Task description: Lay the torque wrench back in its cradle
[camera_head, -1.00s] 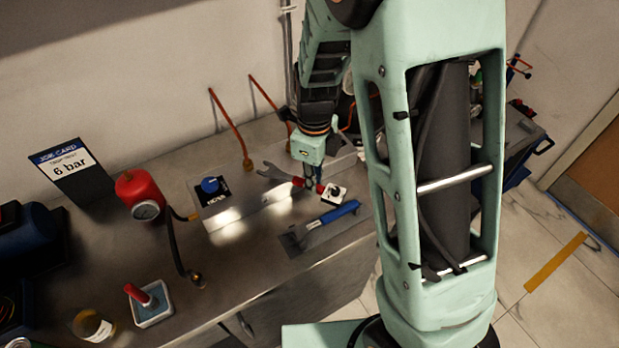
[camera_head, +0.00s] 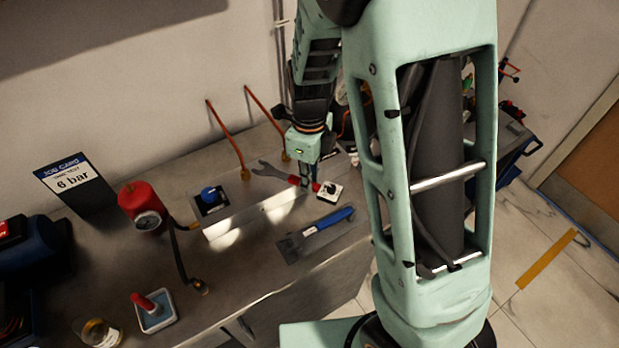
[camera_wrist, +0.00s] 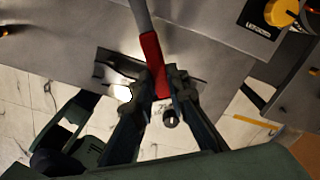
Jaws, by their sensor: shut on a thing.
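The wrench has a grey open-ended head (camera_head: 265,168) and a red grip (camera_wrist: 152,56). My gripper (camera_head: 305,184) is shut on the red grip and holds the wrench over the bench, its head pointing left. In the wrist view the grip sits between my fingertips (camera_wrist: 163,88), with the grey shaft running up out of frame. I cannot tell its height above the bench. No cradle is clearly identifiable; a dark flat piece (camera_wrist: 112,66) behind the grip in the wrist view is too dim to name.
A blue-handled tool (camera_head: 330,220) lies near the front edge. A white block with a black knob (camera_head: 329,190) is close to my gripper's right. A blue knob (camera_head: 210,195), red gauge unit (camera_head: 140,205) and job card (camera_head: 72,178) stand left. Orange levers (camera_head: 225,135) rise behind.

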